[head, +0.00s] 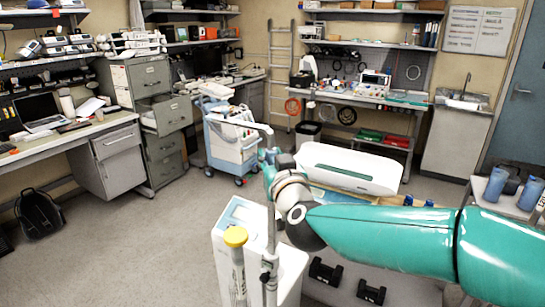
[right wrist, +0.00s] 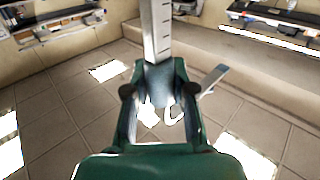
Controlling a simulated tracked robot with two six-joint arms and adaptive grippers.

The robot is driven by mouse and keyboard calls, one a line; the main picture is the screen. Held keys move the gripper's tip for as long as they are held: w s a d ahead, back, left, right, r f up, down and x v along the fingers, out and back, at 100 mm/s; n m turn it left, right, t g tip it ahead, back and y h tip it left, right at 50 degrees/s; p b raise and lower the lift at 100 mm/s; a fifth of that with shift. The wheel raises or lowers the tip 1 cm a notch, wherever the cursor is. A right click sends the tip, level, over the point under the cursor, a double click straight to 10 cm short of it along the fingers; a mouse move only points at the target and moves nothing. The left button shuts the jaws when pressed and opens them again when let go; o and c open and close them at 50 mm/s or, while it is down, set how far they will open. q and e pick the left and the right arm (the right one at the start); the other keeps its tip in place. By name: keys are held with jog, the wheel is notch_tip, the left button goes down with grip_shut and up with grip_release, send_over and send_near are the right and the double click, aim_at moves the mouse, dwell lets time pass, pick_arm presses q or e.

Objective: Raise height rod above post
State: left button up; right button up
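The height rod (head: 271,215) is a thin grey upright bar with a flat arm at its top that juts to the left. The post (head: 269,272), with a clamp-like collar, stands below on the white scale unit. My right gripper (head: 268,162) is at the upper part of the rod, below the flat arm. In the right wrist view my right gripper (right wrist: 159,88) appears closed on the rod from both sides. The lower rod is partly hidden there. My left gripper is out of view.
A white and blue unit (head: 240,215) with a yellow-capped cylinder (head: 236,238) stands beside the post. A white curved-top case (head: 348,168) is behind my right arm. A blue cart (head: 232,140) stands further back.

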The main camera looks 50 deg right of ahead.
jog(key=o, duration=0.5)
jog(key=shift+a, duration=0.1)
jog(key=shift+c, duration=0.2)
jog(key=v, duration=1.2)
jog(key=shift+f, duration=0.2)
